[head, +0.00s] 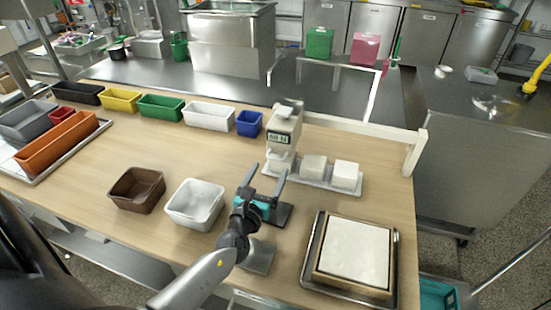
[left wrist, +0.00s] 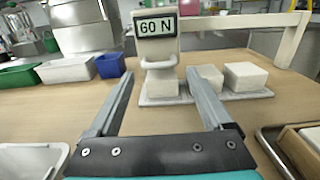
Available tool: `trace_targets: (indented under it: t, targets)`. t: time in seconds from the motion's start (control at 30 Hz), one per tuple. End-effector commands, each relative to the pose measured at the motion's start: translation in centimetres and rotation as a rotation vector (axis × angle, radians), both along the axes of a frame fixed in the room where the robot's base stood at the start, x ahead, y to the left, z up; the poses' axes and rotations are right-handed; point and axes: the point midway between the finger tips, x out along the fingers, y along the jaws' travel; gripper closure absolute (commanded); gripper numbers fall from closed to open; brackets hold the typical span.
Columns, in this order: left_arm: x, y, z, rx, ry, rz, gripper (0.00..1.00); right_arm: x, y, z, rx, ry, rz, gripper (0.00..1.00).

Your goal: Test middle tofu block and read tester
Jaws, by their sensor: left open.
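The white tester (head: 284,131) stands on the worktable at the left end of a grey tray (head: 327,185). Its display (left wrist: 156,27) reads 60 N in the left wrist view. A white tofu block (left wrist: 162,84) sits under the tester's head. The middle tofu block (head: 313,167) and the right tofu block (head: 346,175) sit on the tray to the right, also visible in the left wrist view (left wrist: 205,79). My left gripper (head: 265,177) is open and empty, its fingers pointing at the tester from the near side, apart from it. My right gripper is out of view.
A brown bin (head: 137,190) and a white bin (head: 195,204) stand left of my gripper. A framed white slab (head: 355,250) on a metal tray is at front right. Coloured bins line the back left. A white rail (head: 345,124) runs behind the tray.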

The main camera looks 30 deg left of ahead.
Motion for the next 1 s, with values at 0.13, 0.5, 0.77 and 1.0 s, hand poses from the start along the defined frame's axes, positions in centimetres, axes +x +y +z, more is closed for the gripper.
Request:
trace_targets:
  t: [0.13,0.5,0.77,1.0]
  targets:
    - [2.4,0.6,0.0,-0.001,-0.002,0.002,0.16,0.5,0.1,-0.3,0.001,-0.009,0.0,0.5]
    - [5.7,1.4,0.0,-0.002,0.0,0.001,0.16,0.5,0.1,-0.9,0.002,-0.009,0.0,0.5]
    - [5.9,1.4,0.0,-0.002,0.001,0.0,0.16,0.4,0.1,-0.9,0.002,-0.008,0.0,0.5]
    - [5.9,1.4,0.0,-0.001,0.0,0.0,0.34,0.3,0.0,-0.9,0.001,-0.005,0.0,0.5]
